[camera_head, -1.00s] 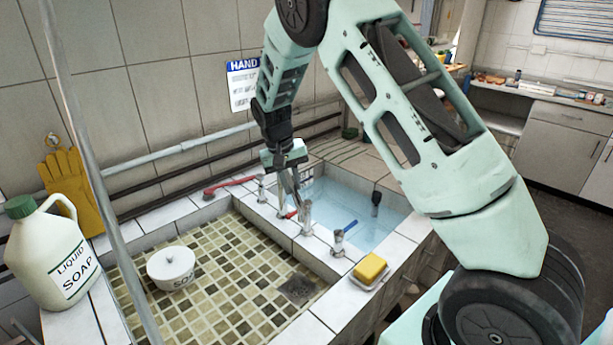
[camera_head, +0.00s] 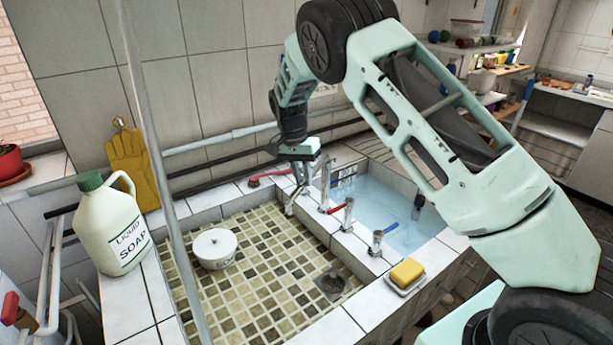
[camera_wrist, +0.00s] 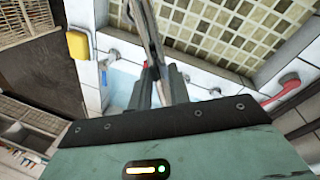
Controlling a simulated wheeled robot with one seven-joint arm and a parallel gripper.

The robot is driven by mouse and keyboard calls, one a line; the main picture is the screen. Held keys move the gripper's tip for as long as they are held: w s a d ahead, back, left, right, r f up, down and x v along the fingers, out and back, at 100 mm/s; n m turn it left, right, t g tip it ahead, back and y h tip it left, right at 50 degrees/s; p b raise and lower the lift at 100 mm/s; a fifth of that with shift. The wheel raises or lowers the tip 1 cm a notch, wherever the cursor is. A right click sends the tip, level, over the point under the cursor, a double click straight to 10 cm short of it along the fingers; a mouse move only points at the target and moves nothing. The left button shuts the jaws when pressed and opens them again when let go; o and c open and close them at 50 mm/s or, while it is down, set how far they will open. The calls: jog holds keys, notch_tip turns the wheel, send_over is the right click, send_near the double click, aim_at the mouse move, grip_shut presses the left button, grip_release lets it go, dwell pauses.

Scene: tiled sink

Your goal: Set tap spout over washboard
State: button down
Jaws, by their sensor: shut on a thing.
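My gripper (camera_head: 300,178) is shut on the metal tap spout (camera_head: 289,205), near the back of the divider between the two basins. The spout's lower end hangs at the edge of the left mosaic basin. In the wrist view, the spout (camera_wrist: 146,25) runs up the picture from between my dark fingers (camera_wrist: 157,92). A ribbed surface (camera_head: 376,146) lies behind the right, water-filled basin; it may be the washboard, but I cannot tell for sure. The spout is not over it. The spout's joint to its tap is hard to make out.
Metal taps (camera_head: 376,243) line the divider. A yellow sponge (camera_head: 407,271) lies at the front right. A soap jug (camera_head: 112,225) stands on the left rim. A thin pole crosses the left foreground.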

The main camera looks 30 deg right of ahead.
jog(key=shift+w+d, duration=0.1)
jog(key=c, duration=1.3)
grip_release()
jog(key=shift+r, duration=0.1)
notch_tip(320, 180, up, 17)
jog(key=w+a+b, duration=0.2)
jog(key=b, duration=0.1)
jog(key=shift+w, duration=0.3)
jog(key=shift+a, duration=0.1)
